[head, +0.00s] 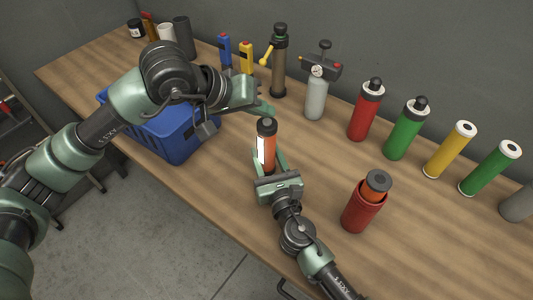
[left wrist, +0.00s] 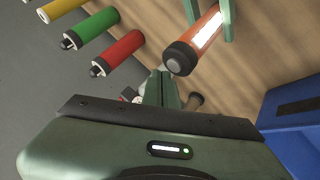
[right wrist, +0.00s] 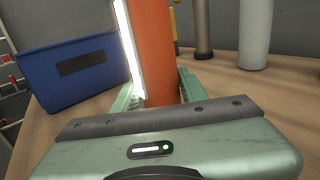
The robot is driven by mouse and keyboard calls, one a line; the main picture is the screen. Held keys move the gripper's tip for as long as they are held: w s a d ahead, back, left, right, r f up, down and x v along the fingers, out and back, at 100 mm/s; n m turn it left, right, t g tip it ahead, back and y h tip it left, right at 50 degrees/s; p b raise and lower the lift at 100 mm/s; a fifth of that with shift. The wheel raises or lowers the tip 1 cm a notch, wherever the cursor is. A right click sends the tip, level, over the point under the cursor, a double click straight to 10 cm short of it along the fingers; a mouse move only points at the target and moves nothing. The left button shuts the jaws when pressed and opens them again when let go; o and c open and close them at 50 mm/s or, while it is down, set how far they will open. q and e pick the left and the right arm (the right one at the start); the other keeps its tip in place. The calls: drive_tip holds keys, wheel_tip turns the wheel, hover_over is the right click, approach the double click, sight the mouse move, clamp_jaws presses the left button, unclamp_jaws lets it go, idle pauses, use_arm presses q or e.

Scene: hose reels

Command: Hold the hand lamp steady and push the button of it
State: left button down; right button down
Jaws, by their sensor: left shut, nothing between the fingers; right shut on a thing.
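The hand lamp is an orange cylinder (head: 268,150) with a dark cap and a lit white strip, standing upright in the head view. My right gripper (head: 270,163) is shut around its body. The right wrist view shows the orange body (right wrist: 154,50) between the fingers. The left wrist view shows the lamp's dark cap (left wrist: 180,57) with a round grey button (left wrist: 173,65) on its end. My left gripper (head: 268,109) is shut and empty, its fingertips just above and beside the cap. I cannot tell whether they touch it.
A blue crate (head: 172,143) stands left of the lamp, below my left arm. A red holder (head: 358,213) with a dark-capped orange cylinder stands at right. A row of red, green (head: 402,138) and yellow cylinders and a grey bottle (head: 316,98) lines the back. Bare wood lies between.

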sight(263, 123)
use_arm(q)
drive_tip(key=shift+r, duration=0.15)
wheel_tip(263, 123, up, 6)
idle(0.7)
use_arm(e)
drive_tip(key=c, duration=0.7)
unclamp_jaws()
drive_tip(key=v, duration=1.2)
